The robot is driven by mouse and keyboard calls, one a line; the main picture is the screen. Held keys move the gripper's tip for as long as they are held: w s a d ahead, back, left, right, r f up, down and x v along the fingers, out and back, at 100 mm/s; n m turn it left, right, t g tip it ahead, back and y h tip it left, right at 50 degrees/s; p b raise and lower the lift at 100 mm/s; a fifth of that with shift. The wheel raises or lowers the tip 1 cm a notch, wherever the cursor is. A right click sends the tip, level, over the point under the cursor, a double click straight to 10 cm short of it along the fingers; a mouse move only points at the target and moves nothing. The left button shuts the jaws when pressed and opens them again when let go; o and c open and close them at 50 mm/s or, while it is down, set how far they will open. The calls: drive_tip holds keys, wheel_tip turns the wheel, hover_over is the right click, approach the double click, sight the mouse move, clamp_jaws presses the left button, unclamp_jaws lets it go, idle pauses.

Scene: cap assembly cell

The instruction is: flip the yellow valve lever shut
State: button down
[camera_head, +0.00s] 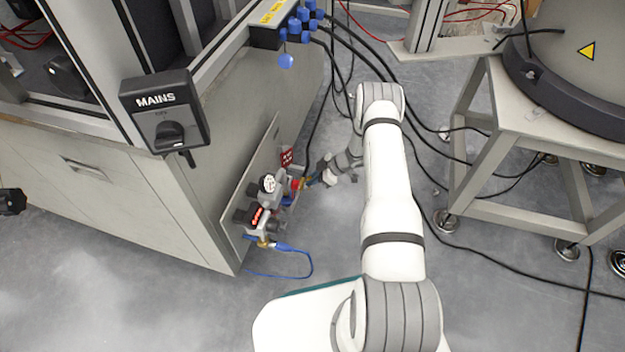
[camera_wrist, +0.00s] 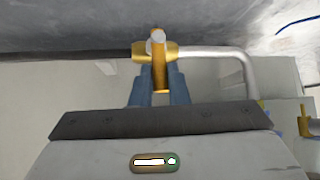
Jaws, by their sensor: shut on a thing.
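The yellow valve lever (camera_wrist: 160,78) shows in the wrist view, crossing the brass valve body (camera_wrist: 143,52) with a pale round knob or nut on top. It stands across the horizontal run of the silver pipe (camera_wrist: 215,52). My gripper (camera_wrist: 160,82) has its blue fingers on either side of the lever's lower part and is shut on it. In the head view, my gripper (camera_head: 316,179) is at the right side of the valve panel (camera_head: 243,190). The lever is too small there to make out clearly.
A gauge (camera_head: 268,184) and a red-lit unit (camera_head: 257,217) sit on the panel, with a blue hose (camera_head: 308,264) below. The MAINS switch box (camera_head: 165,112) is on the cabinet corner. A metal stand (camera_head: 480,155) and black cables lie right of my arm.

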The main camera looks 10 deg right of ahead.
drive_tip(key=shift+w, duration=0.1)
drive_tip(key=c, duration=1.4)
unclamp_jaws()
drive_tip(key=p+v, duration=0.3)
drive_tip(key=v, duration=0.4)
drive_tip(key=shift+d+r, duration=0.25)
drive_tip(key=shift+r, duration=0.05)
